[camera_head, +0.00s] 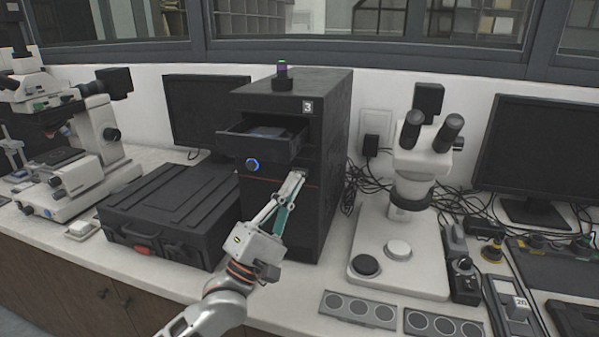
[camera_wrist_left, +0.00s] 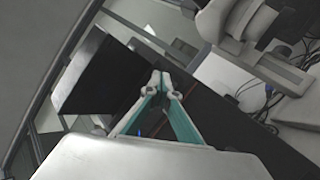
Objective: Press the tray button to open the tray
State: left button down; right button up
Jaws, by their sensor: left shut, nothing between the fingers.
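The black press (camera_head: 328,130) stands upright on the bench, marked with a "3". Its tray (camera_head: 262,141) sticks out of the front near the top. A round button with a glowing blue ring (camera_head: 252,165) is below the tray at the left. My left gripper (camera_head: 297,176) is shut and empty, its fingertips at the press front, right of and slightly below the blue-ringed button. I cannot tell whether the tips touch the press. In the left wrist view the closed fingertips (camera_wrist_left: 161,82) are in front of the dark press. My right gripper is not in view.
A black case (camera_head: 175,205) lies left of the press. A white microscope (camera_head: 405,210) stands to the right, with loose cables between. Another microscope (camera_head: 70,150) is at the far left. Dark monitors (camera_head: 205,105) stand behind and at the right.

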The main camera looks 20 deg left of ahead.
pick_arm(q)
jog(key=s+p, duration=0.1)
jog(key=s, duration=0.3)
jog(key=shift+s+a+p, duration=0.1)
jog(key=shift+s+p, duration=0.25)
dwell(0.5)
